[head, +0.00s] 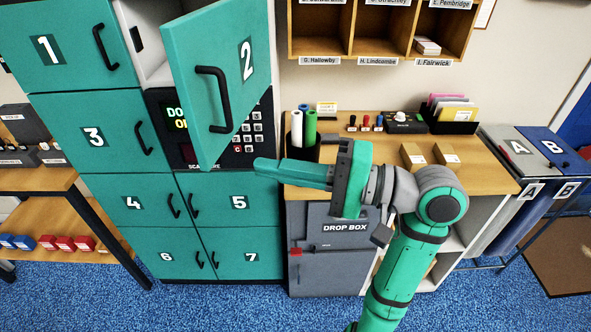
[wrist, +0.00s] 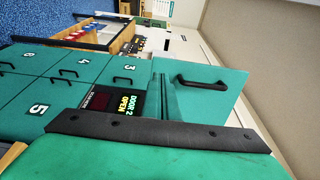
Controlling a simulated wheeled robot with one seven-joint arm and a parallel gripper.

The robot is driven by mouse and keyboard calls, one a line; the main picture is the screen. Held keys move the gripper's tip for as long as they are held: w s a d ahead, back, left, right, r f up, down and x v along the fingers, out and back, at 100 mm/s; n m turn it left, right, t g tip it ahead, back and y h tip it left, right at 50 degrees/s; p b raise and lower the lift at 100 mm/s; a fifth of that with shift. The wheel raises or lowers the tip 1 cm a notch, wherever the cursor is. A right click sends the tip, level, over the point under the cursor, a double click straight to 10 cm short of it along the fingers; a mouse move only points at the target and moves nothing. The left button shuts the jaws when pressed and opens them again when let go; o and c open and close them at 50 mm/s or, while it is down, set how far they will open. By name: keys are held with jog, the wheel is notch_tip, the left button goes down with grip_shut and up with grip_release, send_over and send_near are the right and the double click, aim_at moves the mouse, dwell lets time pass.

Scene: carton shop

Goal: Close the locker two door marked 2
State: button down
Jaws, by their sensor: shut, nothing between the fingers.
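The locker two door (head: 225,45) is teal with a white 2 on a dark square and a black handle. It stands swung open, its free left edge out from the locker and its hinge side at the right. The pale compartment (head: 150,40) shows left of it. In the wrist view the door (wrist: 225,85) and its handle show sideways; its number is hidden. The keypad display (wrist: 127,102) reads DOOR 2 OPEN. My gripper (head: 258,167) is shut and empty, pointing left, just right of and below the door's lower edge in the picture. I cannot tell whether they touch.
Closed lockers 1 (head: 47,50), 3, 4, 5, 6 and 7 surround the keypad (head: 245,130). A wooden counter (head: 370,150) with rolls and stamps, above a grey drop box (head: 345,262), stands close at the right. Pigeonholes (head: 395,30) hang above it. Blue carpet lies in front.

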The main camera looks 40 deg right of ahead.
aim_at(211, 159)
jog(key=x, duration=0.7)
jog(key=shift+w+a, duration=0.2)
jog(key=shift+w, duration=0.05)
